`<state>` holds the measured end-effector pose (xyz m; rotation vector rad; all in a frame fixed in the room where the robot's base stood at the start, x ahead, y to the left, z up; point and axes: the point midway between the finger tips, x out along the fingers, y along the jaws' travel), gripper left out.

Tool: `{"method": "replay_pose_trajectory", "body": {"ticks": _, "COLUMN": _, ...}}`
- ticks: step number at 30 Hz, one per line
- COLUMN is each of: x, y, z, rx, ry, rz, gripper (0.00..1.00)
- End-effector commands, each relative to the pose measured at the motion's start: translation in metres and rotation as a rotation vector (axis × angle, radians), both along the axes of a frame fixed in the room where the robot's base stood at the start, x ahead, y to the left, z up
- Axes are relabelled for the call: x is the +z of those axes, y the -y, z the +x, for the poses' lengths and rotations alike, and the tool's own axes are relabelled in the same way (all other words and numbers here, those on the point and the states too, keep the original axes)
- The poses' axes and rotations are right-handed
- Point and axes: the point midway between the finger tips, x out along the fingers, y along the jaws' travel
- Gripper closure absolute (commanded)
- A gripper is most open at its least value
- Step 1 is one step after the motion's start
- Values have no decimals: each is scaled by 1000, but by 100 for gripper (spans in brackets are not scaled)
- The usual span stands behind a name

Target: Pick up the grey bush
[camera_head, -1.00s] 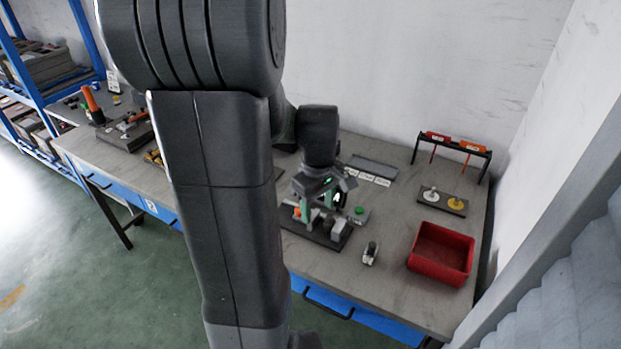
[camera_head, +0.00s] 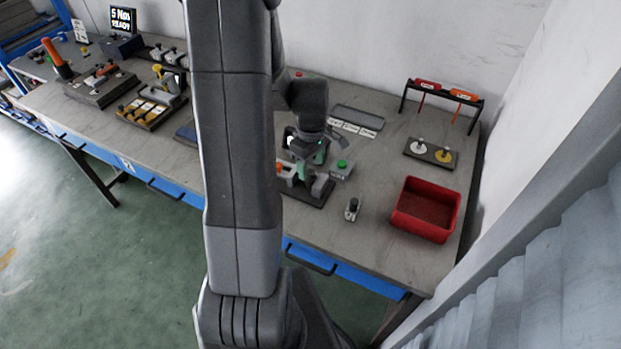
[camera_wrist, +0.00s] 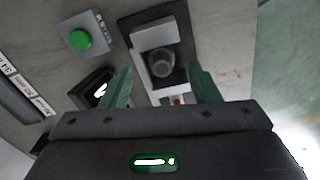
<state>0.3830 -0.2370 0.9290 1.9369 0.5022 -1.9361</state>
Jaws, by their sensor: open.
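A round grey piece that looks like the bush (camera_wrist: 161,63) sits upright in a light grey block on a dark base plate in the wrist view. My gripper (camera_wrist: 162,84) is open, with a green finger on each side of the bush's line and nothing held between them. The fingers look short of the bush in the picture, and I cannot tell the height gap. In the head view my gripper (camera_head: 306,160) is over the dark fixture plate (camera_head: 318,194), and its fingers and arm partly hide the fixture, so the bush cannot be made out there.
A green button box (camera_wrist: 80,40) stands beside the fixture. A small grey block with a dark top (camera_head: 352,209) and a red bin (camera_head: 426,208) stand to the right. A two-post plate (camera_head: 431,152) and a tool rack (camera_head: 442,92) are behind. Bare table lies between them.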

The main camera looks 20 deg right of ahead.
Motion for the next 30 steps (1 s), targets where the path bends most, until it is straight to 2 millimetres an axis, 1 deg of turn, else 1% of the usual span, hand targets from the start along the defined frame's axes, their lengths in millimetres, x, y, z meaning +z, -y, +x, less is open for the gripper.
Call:
{"method": "replay_pose_trajectory", "body": {"ticks": 4, "x": -10, "y": -2, "z": 0, "rx": 0, "ry": -3, "rz": 2, "gripper": 44}}
{"method": "replay_pose_trajectory", "body": {"ticks": 12, "x": -42, "y": -4, "z": 1, "rx": 0, "ry": -3, "rz": 2, "gripper": 44}}
{"method": "replay_pose_trajectory", "body": {"ticks": 15, "x": -49, "y": -4, "z": 1, "rx": 0, "ry": -3, "rz": 1, "gripper": 44}}
{"method": "replay_pose_trajectory", "body": {"ticks": 24, "x": -52, "y": -3, "z": 1, "rx": 0, "ry": 0, "rz": 0, "gripper": 44}}
{"method": "replay_pose_trajectory", "body": {"ticks": 25, "x": -52, "y": -3, "z": 1, "rx": 0, "ry": 0, "rz": 0, "gripper": 48}}
{"method": "replay_pose_trajectory", "body": {"ticks": 26, "x": -52, "y": -3, "z": 1, "rx": 0, "ry": 0, "rz": 0, "gripper": 54}}
{"method": "replay_pose_trajectory", "body": {"ticks": 30, "x": -52, "y": -3, "z": 1, "rx": 0, "ry": 0, "rz": 0, "gripper": 82}}
